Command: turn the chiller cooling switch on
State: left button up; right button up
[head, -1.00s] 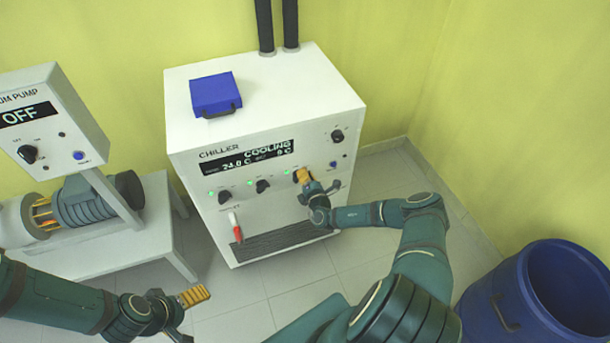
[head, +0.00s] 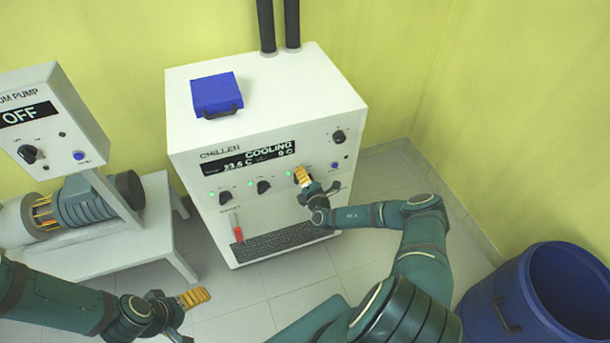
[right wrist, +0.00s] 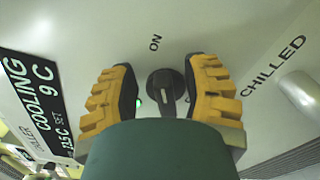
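The white chiller (head: 205,95) stands against the back wall. Its display (head: 248,160) reads "COOLING" and about 23.5 C. Several dark knobs with green lights line its front. My right gripper (head: 303,175) is at the rightmost knob of the lower row. In the right wrist view the yellow fingers of this gripper (right wrist: 162,76) stand open on both sides of the dark knob (right wrist: 166,92), with gaps beside it. The knob's bar runs roughly toward the "ON" label (right wrist: 155,42), and a green light glows beside it. My left gripper (head: 185,305) is low at the left, away from the chiller.
A blue case (head: 216,94) lies on top of the chiller. A vacuum pump panel reading "OFF" (head: 40,115) and its white table (head: 105,240) stand left. A blue barrel (head: 535,295) is at the lower right. Open floor lies before the chiller.

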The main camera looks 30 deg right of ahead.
jog(key=v, duration=1.2)
jog(key=shift+a+r, duration=0.1)
